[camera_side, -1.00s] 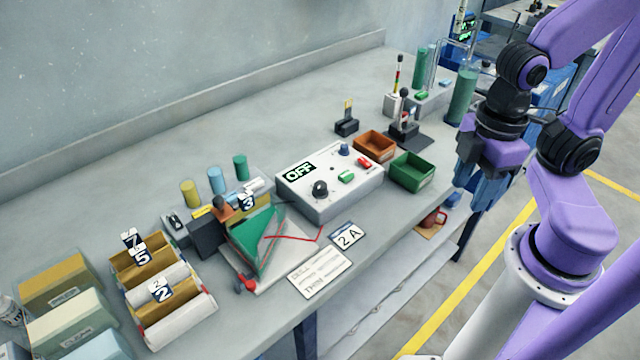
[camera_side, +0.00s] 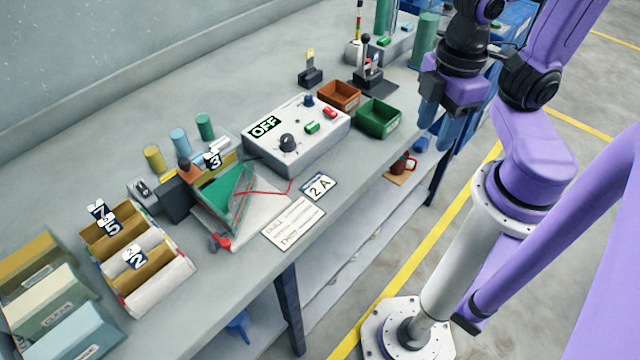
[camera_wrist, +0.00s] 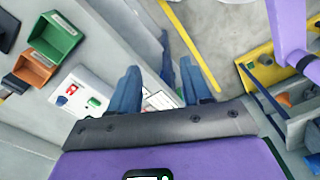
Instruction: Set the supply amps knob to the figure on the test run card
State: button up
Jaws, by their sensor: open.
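The supply, a white box (camera_side: 300,150) with an OFF display (camera_side: 264,126), stands on the bench. It has a large black knob (camera_side: 288,141), a smaller dark blue knob (camera_side: 308,100), and red and green buttons; knob labels are too small to read. A card reading "2 A" (camera_side: 319,187) lies in front of it. A larger white card (camera_side: 293,223) with blurred text lies beside that. My gripper (camera_side: 440,122) is open and empty, right of the supply near the bench's front edge. In the wrist view, the supply (camera_wrist: 68,106) is partly hidden by a blue finger.
Left of the supply is a tilted green plate (camera_side: 228,195) with red wires, then numbered racks (camera_side: 135,255).

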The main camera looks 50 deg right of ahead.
jog(key=shift+o, duration=0.3)
jog(key=shift+o, duration=0.5)
jog(key=shift+w+a, duration=0.1)
notch_tip(320, 180, up, 7)
jog(key=n, duration=0.8)
send_over(287, 137)
notch_tip(287, 137, down, 17)
jog(key=shift+f, duration=0.1)
grip_shut()
